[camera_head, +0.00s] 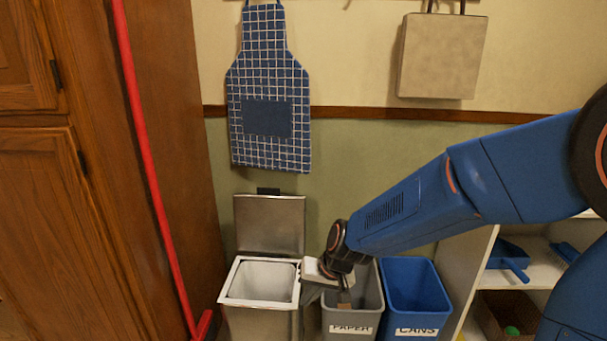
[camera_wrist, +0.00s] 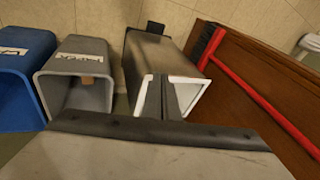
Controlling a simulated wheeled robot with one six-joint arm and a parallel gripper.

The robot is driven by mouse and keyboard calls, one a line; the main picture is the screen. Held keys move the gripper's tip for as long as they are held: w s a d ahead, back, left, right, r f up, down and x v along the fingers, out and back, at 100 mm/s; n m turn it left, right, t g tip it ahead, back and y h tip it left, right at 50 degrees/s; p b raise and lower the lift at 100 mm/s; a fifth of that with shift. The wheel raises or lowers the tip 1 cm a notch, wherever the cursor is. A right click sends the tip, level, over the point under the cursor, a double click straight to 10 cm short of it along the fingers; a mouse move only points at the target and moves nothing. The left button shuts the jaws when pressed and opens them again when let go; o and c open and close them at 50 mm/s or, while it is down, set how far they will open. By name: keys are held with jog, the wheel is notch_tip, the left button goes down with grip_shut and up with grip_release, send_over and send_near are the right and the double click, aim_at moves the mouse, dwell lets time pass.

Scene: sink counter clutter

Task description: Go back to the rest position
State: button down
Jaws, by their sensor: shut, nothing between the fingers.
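My gripper (camera_head: 311,296) hangs at the end of my blue arm, over the gap between the white-rimmed metal bin and the grey PAPER bin. Its closed fingers show in the wrist view (camera_wrist: 161,92), in front of the metal bin's opening, with nothing between them. The metal bin (camera_head: 262,323) stands with its lid raised, and its white rim also shows in the wrist view (camera_wrist: 196,80). The grey PAPER bin (camera_head: 368,312) holds a small brown piece (camera_head: 345,304), seen also in the wrist view (camera_wrist: 88,81). Whether the gripper touches a bin is unclear.
A blue CANS bin (camera_head: 413,290) stands right of the PAPER bin. A white shelf (camera_head: 535,262) is farther right. A red-handled broom (camera_head: 150,170) leans by the wooden cabinet (camera_head: 170,130) at left. A checked apron (camera_head: 268,80) and a beige bag (camera_head: 441,56) hang on the wall.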

jog(key=s+d+r+t+h, duration=0.1)
jog(key=s+d+r, duration=0.35)
jog(key=d, duration=0.25)
jog(key=s+d+r, duration=0.3)
jog(key=d+r, duration=0.3)
jog(key=d, duration=0.2)
jog(key=s+d+r+t+h, duration=0.1)
jog(key=s+d+r+h, duration=0.2)
jog(key=s+d, duration=0.9)
jog(key=shift+s+d+r+m, duration=0.35)
jog(key=shift+s+r, duration=0.2)
jog(key=shift+s, duration=0.3)
